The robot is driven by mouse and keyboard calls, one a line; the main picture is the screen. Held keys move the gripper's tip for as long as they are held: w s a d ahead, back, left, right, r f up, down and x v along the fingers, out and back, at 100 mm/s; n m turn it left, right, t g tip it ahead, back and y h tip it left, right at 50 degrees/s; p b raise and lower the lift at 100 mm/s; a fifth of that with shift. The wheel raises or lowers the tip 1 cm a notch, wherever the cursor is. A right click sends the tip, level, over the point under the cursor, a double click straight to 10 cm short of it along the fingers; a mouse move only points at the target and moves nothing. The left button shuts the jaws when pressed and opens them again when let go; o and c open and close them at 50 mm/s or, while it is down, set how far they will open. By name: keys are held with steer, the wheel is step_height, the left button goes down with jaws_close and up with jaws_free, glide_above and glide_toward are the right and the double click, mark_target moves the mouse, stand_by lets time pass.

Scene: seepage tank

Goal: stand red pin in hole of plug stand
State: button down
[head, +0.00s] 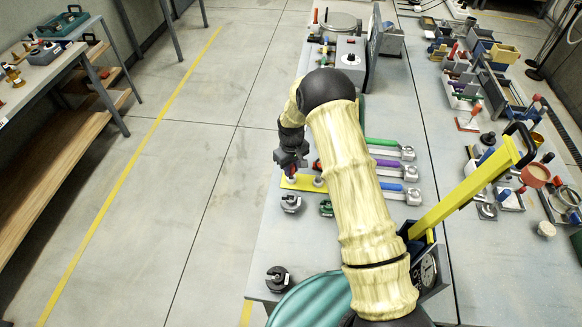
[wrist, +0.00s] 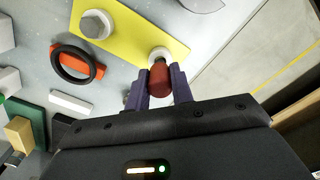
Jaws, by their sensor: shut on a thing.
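My gripper (head: 291,163) is over the left edge of the bench, at the end of my arm. In the wrist view its purple fingers (wrist: 158,88) are shut on the red pin (wrist: 159,78), one on each side. The yellow plate (wrist: 135,30), which looks like the plug stand, carries a grey plug (wrist: 97,23) and a pale round collar (wrist: 160,54). The pin's far end lines up with the collar; I cannot tell whether it is inside, touching or just above. In the head view the yellow plate (head: 303,184) lies below the gripper.
A black ring handle on an orange base (wrist: 75,62) lies beside the plate. Black-knobbed fittings (head: 291,203) (head: 278,278) stand near the bench edge. Green (head: 385,143), purple (head: 390,164) and blue (head: 393,187) levers lie right of my arm. Open floor lies left of the bench.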

steer(key=shift+f, duration=0.4)
steer(key=c, duration=1.1)
jaws_free()
steer(key=shift+c, duration=0.2)
steer(key=shift+w+r+b, duration=0.1)
steer(key=shift+r+b, duration=0.35)
step_height(320, 180, up, 17)
steer(key=b, duration=0.3)
steer(key=shift+f+b, duration=0.2)
steer(key=shift+b, duration=0.15)
